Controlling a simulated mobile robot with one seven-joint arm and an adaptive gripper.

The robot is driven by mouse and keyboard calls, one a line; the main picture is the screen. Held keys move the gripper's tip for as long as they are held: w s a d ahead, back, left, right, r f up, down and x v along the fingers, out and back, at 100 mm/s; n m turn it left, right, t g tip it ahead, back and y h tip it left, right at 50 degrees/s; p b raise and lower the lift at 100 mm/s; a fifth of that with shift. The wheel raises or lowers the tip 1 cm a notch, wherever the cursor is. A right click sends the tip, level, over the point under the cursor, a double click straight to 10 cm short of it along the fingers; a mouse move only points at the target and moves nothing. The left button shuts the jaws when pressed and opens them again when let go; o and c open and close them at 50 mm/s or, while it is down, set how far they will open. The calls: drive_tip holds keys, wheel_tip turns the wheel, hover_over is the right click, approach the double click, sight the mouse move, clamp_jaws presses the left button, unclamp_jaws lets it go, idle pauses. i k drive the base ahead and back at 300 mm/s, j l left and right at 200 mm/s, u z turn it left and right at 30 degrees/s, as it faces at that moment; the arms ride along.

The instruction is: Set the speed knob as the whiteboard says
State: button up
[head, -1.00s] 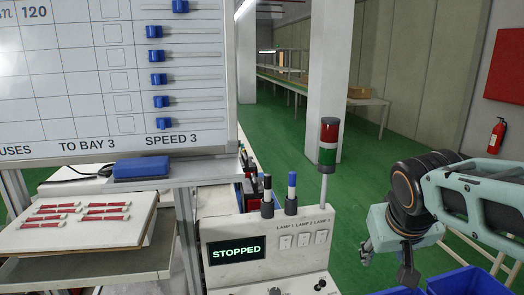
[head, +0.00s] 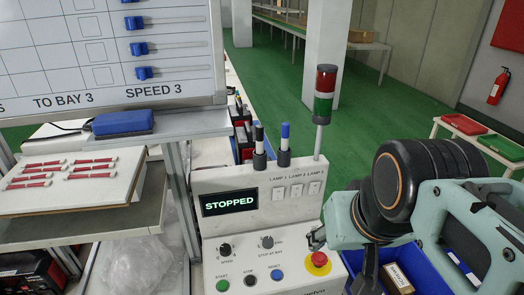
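The whiteboard (head: 170,70) at the upper left reads "TO BAY 3" and "SPEED 3" along its lower edge. The control panel stands in the lower middle, its display (head: 229,201) reading "STOPPED". The black speed knob (head: 226,249) is on the left of the panel's sloped face; its exact setting is too small to read. A second knob (head: 267,242), labelled "STOP AT BAY", sits to its right.
Green (head: 223,285), black (head: 250,281) and blue (head: 277,274) buttons line the panel below the knobs. The red emergency button (head: 319,259) is at the right. A lamp tower (head: 323,95) rises behind. Blue bins (head: 463,262) stand at lower right; a shelf with red fuses (head: 130,207) is left.

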sight(225, 249)
drive_tip(key=u, duration=0.7)
drive_tip(key=k+u, duration=0.2)
drive_tip(key=k+l, duration=0.05)
